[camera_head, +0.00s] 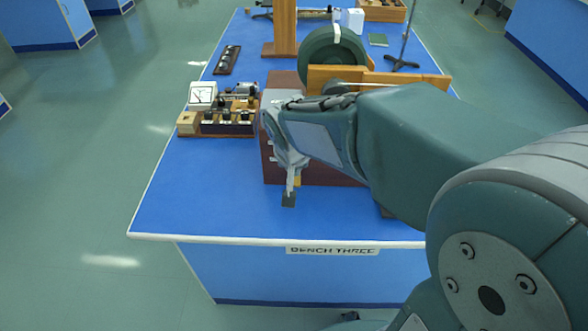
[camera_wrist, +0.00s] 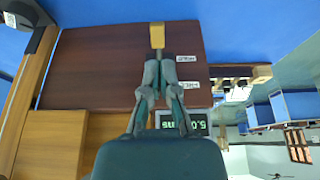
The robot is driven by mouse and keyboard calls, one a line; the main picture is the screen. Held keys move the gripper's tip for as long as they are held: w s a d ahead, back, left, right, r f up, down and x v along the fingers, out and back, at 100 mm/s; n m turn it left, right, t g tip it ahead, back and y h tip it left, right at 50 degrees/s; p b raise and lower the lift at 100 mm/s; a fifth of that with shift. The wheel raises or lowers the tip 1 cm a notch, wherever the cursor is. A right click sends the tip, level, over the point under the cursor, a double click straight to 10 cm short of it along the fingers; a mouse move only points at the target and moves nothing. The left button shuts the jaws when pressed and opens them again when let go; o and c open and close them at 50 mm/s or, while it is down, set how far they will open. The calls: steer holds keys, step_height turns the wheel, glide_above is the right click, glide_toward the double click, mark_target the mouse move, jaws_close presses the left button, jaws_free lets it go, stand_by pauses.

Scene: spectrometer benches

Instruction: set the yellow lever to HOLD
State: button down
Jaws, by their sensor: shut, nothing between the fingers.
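The yellow lever (camera_wrist: 157,36) stands out from the dark red-brown panel (camera_wrist: 95,70) in the wrist view, where the picture is turned over. My gripper (camera_wrist: 158,75) is shut and empty, its fingertips close to the lever's lower end in that view. I cannot tell whether they touch it. Two small white labels, one (camera_wrist: 186,58) nearer the lever and one (camera_wrist: 189,85) farther from it, sit to the right; their words are too small to read surely. In the head view my gripper (camera_head: 289,197) points down before the panel, and a small bit of the yellow lever (camera_head: 297,181) shows beside it.
A display with green digits (camera_wrist: 200,125) is partly hidden behind my gripper. A green wheel (camera_head: 332,50) is behind. The bench's front left is clear.

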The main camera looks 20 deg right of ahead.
steer(key=s+a+r, duration=0.1)
steer(key=s+r, duration=0.3)
steer(key=s, duration=0.1)
steer(key=shift+s+a, duration=0.25)
steer(key=shift+a, duration=0.05)
steer(key=shift+d, duration=0.15)
